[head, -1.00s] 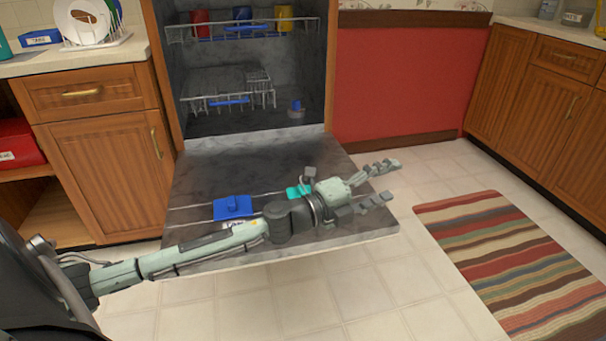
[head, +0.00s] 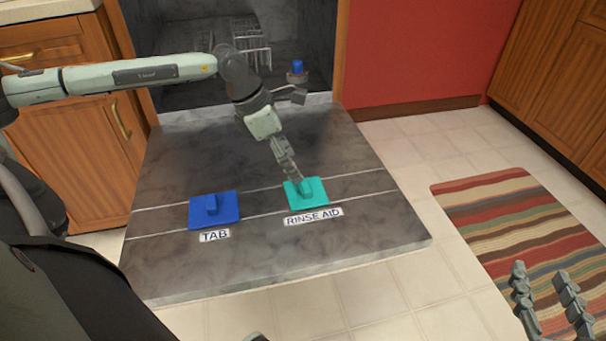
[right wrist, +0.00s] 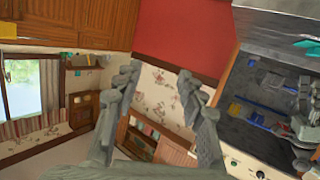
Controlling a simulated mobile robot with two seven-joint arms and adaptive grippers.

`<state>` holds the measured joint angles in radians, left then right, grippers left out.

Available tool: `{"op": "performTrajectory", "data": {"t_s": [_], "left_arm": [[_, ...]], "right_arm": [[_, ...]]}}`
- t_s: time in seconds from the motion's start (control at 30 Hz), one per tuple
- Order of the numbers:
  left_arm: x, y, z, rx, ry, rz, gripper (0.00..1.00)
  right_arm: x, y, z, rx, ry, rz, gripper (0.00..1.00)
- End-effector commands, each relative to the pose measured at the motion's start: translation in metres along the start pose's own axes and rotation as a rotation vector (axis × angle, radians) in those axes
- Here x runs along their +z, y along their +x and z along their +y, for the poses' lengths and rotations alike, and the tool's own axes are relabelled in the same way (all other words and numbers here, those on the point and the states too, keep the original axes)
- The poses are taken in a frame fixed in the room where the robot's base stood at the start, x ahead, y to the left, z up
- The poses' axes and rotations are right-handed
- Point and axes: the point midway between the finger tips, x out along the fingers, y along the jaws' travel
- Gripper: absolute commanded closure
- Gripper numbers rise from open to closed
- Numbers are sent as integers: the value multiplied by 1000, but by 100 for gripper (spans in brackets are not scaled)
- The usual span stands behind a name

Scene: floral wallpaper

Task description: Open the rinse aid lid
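The teal rinse aid lid (head: 312,195), with a raised grip, lies flat on the lowered dishwasher door (head: 340,255) behind a RINSE AID label (head: 314,217). It looks shut. My left gripper (head: 296,180) points down at it from behind. Its fingertips are at the lid's back edge near the grip, and one finger largely hides the other. I cannot tell whether they touch the lid. My right gripper (head: 548,272) is open and empty over the striped rug, far right of the door. Its spread fingers (right wrist: 158,82) also fill the right wrist view.
A blue lid (head: 227,211) with a TAB label (head: 214,236) lies left of the rinse aid lid. The dishwasher rack (head: 240,45) and a blue-topped part (head: 297,70) are behind, inside the tub. Wooden cabinets (head: 65,150) flank the left.

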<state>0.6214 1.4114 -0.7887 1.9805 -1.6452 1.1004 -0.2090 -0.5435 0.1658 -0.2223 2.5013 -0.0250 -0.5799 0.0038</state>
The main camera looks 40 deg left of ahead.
Motion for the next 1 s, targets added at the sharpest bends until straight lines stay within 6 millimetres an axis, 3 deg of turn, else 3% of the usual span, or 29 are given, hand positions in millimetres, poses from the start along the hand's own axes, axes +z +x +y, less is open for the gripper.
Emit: {"op": "performTrajectory", "data": {"t_s": [0.2, 0.4, 0.77, 1.0], "left_arm": [[1, 38, -2, -6, 0, -2, 36], [1, 62, -2, -5, -1, -3, 36], [2, 70, -2, -4, -2, -4, 36], [1, 69, -2, -4, -2, -4, 64]], "right_arm": [[-12, 1, -6, -13, 8, 61, 60], [-22, 0, -11, -22, 15, 110, 60], [-27, 0, -12, -25, 17, 130, 60], [-27, 0, -12, -25, 17, 129, 60]]}}
